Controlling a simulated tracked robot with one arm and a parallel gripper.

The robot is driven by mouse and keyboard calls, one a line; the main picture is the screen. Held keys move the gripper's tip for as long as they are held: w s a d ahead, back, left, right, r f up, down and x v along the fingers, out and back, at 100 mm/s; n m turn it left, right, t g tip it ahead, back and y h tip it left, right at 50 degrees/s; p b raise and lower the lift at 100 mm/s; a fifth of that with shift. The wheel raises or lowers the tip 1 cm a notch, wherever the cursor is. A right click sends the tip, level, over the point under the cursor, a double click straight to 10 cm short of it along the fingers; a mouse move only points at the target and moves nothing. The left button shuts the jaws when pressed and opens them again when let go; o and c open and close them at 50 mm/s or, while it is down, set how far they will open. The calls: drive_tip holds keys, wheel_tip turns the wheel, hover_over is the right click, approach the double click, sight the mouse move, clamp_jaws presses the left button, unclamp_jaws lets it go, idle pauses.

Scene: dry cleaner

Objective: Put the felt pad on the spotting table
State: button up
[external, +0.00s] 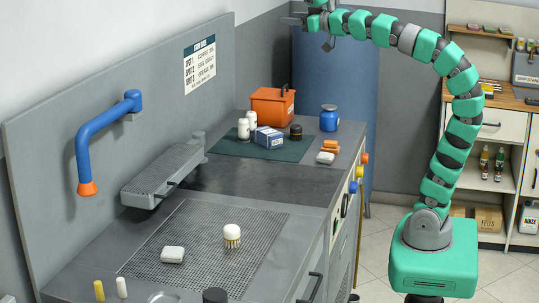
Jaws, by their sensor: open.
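The grey spotting table (100,250) runs along the back panel, with a perforated area at its near end. I cannot tell for sure which thing is the felt pad: a white rounded block (173,254) lies on the perforated area, and a similar pale block (325,158) lies at the right edge of the table's far part. My gripper (302,20) is high at the top of the view, above and beyond the far end of the table. It is open and appears empty, apart from everything on the table.
A white-topped brush (231,237) stands on the grid. A green mat (230,148) holds white bottles, a blue-and-white box (269,137) and a dark jar. Behind are an orange toolbox (272,108) and blue container (329,120). A blue pipe (88,140) overhangs the left side.

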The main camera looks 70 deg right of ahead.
drive_tip(key=s+a+y, duration=0.1)
drive_tip(key=a+y, duration=0.1)
drive_tip(key=a, duration=0.3)
drive_tip(key=s+a+f+n+g+y, duration=0.1)
drive_tip(key=a+y, duration=0.2)
drive_tip(key=a, duration=0.2)
drive_tip(key=shift+s+f+n, duration=0.25)
drive_tip(key=shift+s+n, duration=0.05)
drive_tip(key=shift+s, duration=0.1)
drive_tip(key=shift+o, duration=0.2)
